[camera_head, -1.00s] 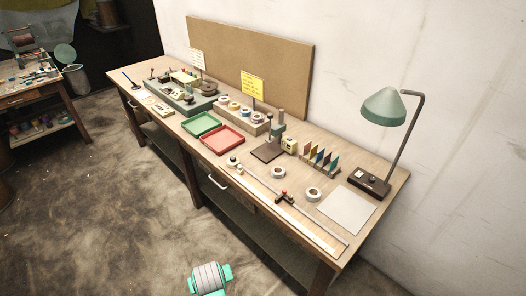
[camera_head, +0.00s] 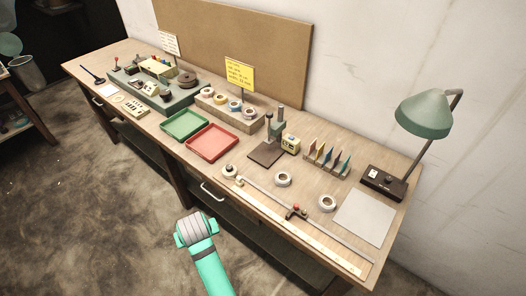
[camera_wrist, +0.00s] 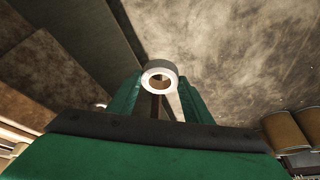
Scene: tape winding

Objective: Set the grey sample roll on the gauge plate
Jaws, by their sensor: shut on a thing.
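In the wrist view, my gripper (camera_wrist: 160,86) is shut on a small roll (camera_wrist: 160,65) with a grey outer side and a pale ring face, held between the green fingers. Floor shows behind the roll. The head view shows part of my teal and grey arm in front of the bench, but the gripper and held roll cannot be made out there.
Pale rolls (camera_head: 283,179) and (camera_head: 327,203) stand right of the plate, near a long ruler (camera_head: 300,224). A red tray (camera_head: 212,142) and a green tray (camera_head: 184,124) lie left. Colored cards (camera_head: 330,159), a lamp (camera_head: 424,114) and a white sheet (camera_head: 364,217) are at right.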

